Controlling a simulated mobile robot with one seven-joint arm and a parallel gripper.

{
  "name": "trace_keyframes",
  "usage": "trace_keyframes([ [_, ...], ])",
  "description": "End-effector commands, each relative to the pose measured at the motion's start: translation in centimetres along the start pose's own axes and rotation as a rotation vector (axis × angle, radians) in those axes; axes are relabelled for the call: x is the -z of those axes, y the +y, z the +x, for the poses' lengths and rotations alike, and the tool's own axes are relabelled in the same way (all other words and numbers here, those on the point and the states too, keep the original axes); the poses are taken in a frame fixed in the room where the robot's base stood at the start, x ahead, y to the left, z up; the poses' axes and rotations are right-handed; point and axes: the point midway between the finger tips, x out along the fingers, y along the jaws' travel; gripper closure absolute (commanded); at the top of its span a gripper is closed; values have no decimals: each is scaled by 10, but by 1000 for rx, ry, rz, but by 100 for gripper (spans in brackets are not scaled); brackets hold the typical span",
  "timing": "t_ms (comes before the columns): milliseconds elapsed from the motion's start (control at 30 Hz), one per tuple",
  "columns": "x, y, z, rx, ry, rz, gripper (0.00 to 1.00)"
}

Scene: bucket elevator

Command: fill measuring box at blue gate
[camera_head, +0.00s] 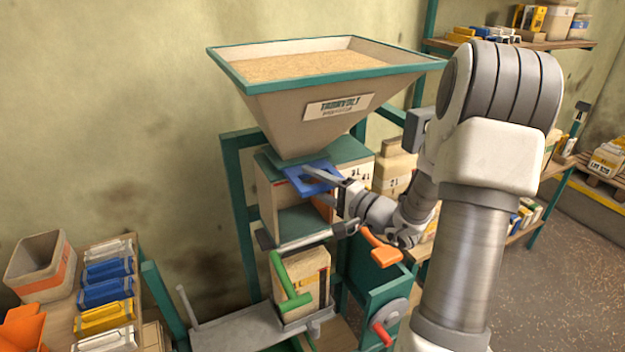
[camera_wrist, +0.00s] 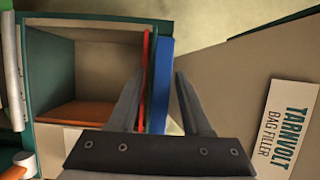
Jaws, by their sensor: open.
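The blue gate (camera_head: 308,180) is a flat plate under the neck of the hopper (camera_head: 310,105). In the wrist view the blue gate (camera_wrist: 161,70) shows as a narrow upright strip. My gripper (camera_head: 322,187) is at the gate. In the wrist view my gripper (camera_wrist: 158,76) is open, with one finger on each side of the blue strip; contact cannot be told. The measuring box appears to be the open-fronted compartment (camera_wrist: 88,65) beside the gate, with a red line along its edge and an orange surface inside. No grain shows in its visible part.
Grain (camera_head: 308,65) fills the hopper top. Below the gate are a grey-ended lever (camera_head: 303,239), a green handle (camera_head: 287,278), an orange handle (camera_head: 380,247) and a red crank grip (camera_head: 382,334). A bag (camera_head: 303,275) stands under the machine. Shelves flank the machine.

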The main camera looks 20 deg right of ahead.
Motion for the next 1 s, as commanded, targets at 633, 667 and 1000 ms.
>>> trace_keyframes([
  [633,0,0,2,0,0,0,100],
  [667,0,0,2,0,0,0,100],
  [1000,0,0,2,0,0,0,100],
])
